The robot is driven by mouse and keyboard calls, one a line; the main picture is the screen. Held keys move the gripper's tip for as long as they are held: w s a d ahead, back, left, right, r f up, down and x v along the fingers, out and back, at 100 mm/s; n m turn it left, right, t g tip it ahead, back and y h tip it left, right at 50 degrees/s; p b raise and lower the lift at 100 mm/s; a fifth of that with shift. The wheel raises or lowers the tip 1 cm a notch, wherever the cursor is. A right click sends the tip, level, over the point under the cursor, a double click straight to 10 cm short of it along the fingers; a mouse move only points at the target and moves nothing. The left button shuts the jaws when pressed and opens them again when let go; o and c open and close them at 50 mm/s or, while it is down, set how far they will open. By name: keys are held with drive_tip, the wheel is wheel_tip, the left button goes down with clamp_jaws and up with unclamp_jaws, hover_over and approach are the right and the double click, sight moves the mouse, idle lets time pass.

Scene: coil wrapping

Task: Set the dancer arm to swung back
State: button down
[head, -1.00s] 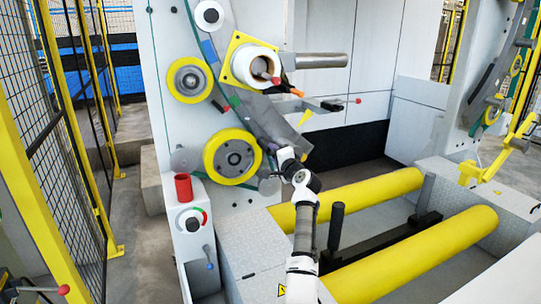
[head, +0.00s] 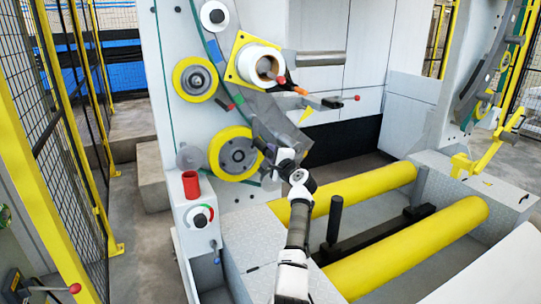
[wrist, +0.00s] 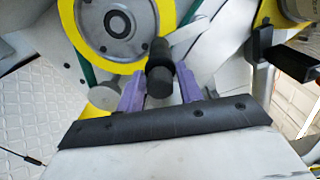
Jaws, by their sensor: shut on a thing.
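My gripper (wrist: 160,88) has purple fingers closed on either side of a black cylindrical handle (wrist: 159,55) in the wrist view. The handle's end points towards the wrist camera. A light grey bar (wrist: 203,30), apparently part of the dancer arm, runs up and right from behind the handle; how they join is hidden. In the head view my gripper (head: 270,151) is at the right edge of the large yellow-rimmed wheel (head: 236,154), in front of the grey machine plate. The handle is too small to make out clearly there.
Above are a smaller yellow-rimmed roller (head: 195,79), a shaft on a yellow plate (head: 260,64) and a red-knobbed lever (head: 333,101). Two long yellow rollers (head: 410,250) lie at lower right.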

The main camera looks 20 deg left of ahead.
drive_tip(key=shift+s+a+f, duration=0.1)
drive_tip(key=c, duration=1.2)
unclamp_jaws()
drive_tip(key=shift+o, duration=0.2)
drive_tip(key=b+v, duration=0.3)
drive_tip(key=v, duration=1.1)
